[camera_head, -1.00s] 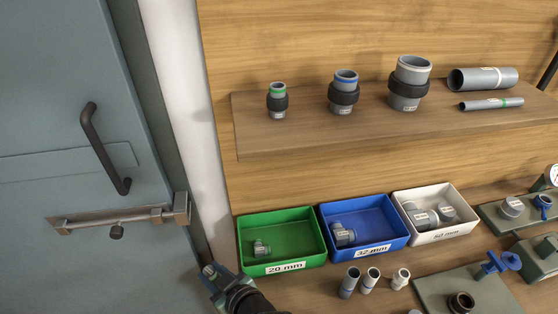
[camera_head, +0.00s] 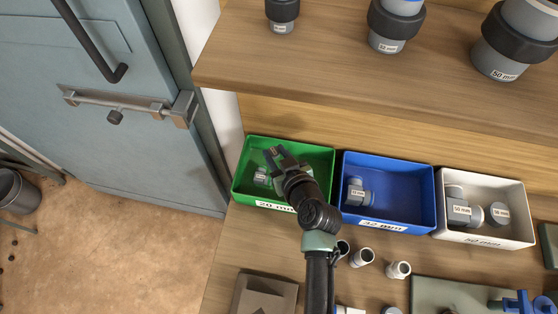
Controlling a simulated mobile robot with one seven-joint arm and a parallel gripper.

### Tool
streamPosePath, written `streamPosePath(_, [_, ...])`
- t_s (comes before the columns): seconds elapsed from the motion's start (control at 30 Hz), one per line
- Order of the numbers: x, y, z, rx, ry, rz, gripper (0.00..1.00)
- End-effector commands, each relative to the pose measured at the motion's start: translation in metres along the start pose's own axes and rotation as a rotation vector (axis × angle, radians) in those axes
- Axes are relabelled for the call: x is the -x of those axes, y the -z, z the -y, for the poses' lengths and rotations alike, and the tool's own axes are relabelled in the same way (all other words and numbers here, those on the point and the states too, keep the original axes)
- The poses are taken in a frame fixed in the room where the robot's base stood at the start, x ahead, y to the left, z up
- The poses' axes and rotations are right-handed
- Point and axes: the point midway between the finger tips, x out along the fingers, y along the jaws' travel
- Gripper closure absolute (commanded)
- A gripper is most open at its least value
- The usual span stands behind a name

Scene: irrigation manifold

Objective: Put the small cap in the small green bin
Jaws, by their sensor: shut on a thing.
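The small green bin (camera_head: 310,149), labelled 20 mm, stands at the left of the bin row on the bench. A small grey fitting (camera_head: 261,176) lies inside it on the left. My gripper (camera_head: 280,157) is above the green bin, its fingers over the bin's middle. It is shut on the small cap, which is mostly hidden between the fingers. My gripper and arm cover part of the bin's floor, its front right and its label.
A blue 32 mm bin (camera_head: 405,181) and a white 50 mm bin (camera_head: 510,190), both holding fittings, stand to the right. A wooden shelf (camera_head: 340,70) with large fittings overhangs behind.

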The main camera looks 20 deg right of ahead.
Motion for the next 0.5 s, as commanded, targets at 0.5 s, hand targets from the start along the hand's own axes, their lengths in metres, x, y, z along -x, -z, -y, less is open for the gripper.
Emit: streamPosePath(0.5, [-0.023,-0.042,-0.001,0.001,-0.001,-0.001,1.00])
